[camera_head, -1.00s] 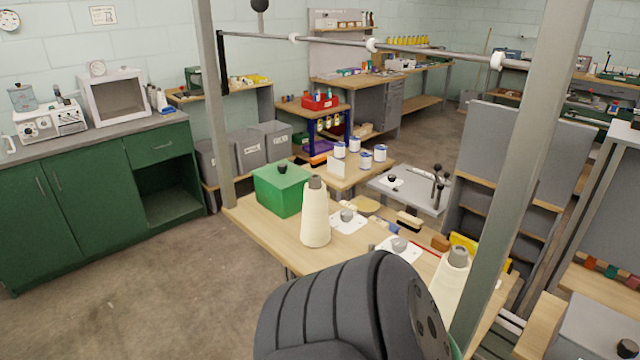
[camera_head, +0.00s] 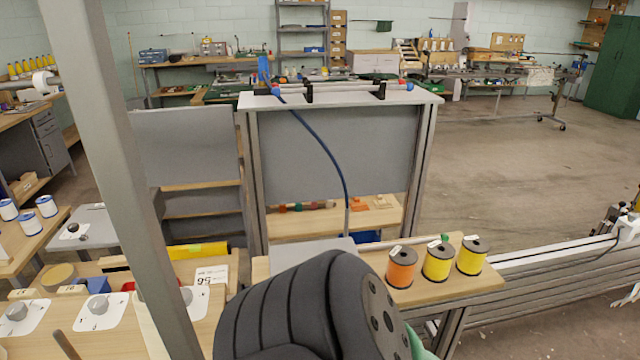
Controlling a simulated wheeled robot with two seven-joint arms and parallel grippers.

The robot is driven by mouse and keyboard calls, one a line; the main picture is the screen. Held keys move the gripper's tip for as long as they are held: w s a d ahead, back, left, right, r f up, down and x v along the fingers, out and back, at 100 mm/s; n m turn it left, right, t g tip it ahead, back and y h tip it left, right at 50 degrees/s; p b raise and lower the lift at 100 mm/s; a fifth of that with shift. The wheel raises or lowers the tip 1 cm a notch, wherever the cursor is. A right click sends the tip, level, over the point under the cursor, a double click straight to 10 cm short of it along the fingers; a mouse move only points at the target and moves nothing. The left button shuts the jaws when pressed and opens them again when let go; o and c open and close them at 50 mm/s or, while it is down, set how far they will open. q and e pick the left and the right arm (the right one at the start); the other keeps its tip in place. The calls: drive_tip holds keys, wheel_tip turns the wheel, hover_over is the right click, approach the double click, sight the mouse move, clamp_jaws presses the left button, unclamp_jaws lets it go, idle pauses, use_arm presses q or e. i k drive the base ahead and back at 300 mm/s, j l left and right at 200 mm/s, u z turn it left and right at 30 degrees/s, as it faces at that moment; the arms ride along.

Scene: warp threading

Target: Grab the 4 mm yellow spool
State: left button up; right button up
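Two yellow spools stand upright near the right end of a light wooden table: one yellow spool (camera_head: 438,262) in the middle of a group of three and another yellow spool (camera_head: 472,256) to its right. An orange spool (camera_head: 401,267) stands just left of them. All have black tops with small white tags. The tag writing is too small to read, so I cannot tell which is 4 mm. A black segmented part of my own body fills the bottom centre, left of the spools. Neither gripper is in view.
The wooden table (camera_head: 470,287) has a little free room around the spools. A grey upright post (camera_head: 118,170) crosses the left side. A grey panel stand (camera_head: 335,150) with a blue hose rises behind the table. A long metal beam (camera_head: 560,262) lies to the right.

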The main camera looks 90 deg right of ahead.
sight(474, 249)
drive_tip(key=z, duration=3.7)
drive_tip(key=l, duration=0.5)
